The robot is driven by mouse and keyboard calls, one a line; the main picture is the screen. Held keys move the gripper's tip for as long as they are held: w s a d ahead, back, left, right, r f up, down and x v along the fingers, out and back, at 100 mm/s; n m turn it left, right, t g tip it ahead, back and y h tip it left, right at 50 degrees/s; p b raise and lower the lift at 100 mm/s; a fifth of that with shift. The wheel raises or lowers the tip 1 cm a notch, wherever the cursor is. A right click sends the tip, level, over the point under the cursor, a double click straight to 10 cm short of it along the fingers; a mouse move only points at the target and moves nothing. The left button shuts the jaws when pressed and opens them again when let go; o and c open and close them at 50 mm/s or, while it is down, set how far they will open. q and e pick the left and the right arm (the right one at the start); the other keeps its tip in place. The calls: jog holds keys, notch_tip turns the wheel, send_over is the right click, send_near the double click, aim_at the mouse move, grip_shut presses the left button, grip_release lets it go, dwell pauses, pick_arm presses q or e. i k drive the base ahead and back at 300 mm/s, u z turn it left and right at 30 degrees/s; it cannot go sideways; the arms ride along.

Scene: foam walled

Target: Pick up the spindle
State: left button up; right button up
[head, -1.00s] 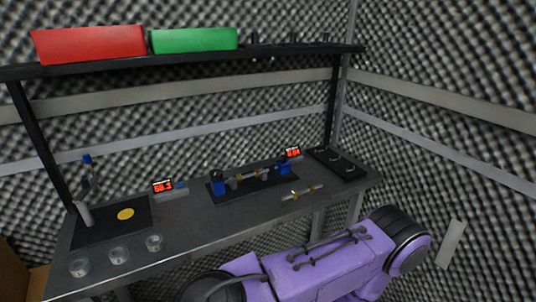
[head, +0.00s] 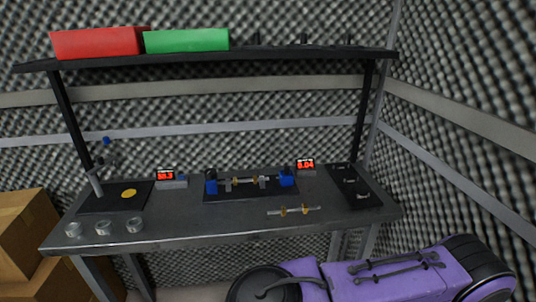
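A spindle (head: 294,211), a thin light rod with two gold-coloured collars, lies flat near the front edge of the dark workbench (head: 200,224), right of the middle. A similar rod with gold-coloured parts (head: 244,181) sits in a fixture with blue ends (head: 252,194) behind it, raised on a black base. A purple arm link of mine fills the lower right, in front of the bench. Neither gripper shows in the head view, and nothing touches the spindle lying on the bench.
Three small metal cups (head: 104,228) stand at the front left. A black tray (head: 354,187) lies at the right. Red displays (head: 165,175) stand behind. A shelf (head: 250,55) with red and green bins overhangs the bench. Cardboard boxes (head: 22,225) are at left.

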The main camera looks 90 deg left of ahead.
aim_at(256, 179)
jog(key=u, duration=2.15)
